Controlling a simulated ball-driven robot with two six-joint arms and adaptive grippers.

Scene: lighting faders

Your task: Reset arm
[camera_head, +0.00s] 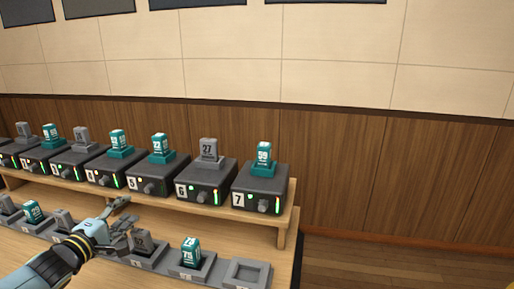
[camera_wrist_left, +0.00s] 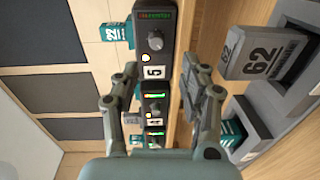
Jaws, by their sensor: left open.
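My left gripper (camera_head: 122,212) reaches in from the left, above the lower row of trays and in front of the shelf edge. Its fingers are spread with nothing between them; in the left wrist view (camera_wrist_left: 160,88) they frame units 5 and 4. A grey block marked 62 (camera_wrist_left: 262,52) stands in a tray to the right of the fingers in that view, apart from them. My right gripper is not in view.
A raised wooden shelf (camera_head: 283,215) carries a row of numbered dark units, such as unit 7 (camera_head: 250,200), topped with teal or grey blocks. Below are trays; one teal block (camera_head: 190,252) stands in one, and the rightmost tray (camera_head: 246,272) is empty.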

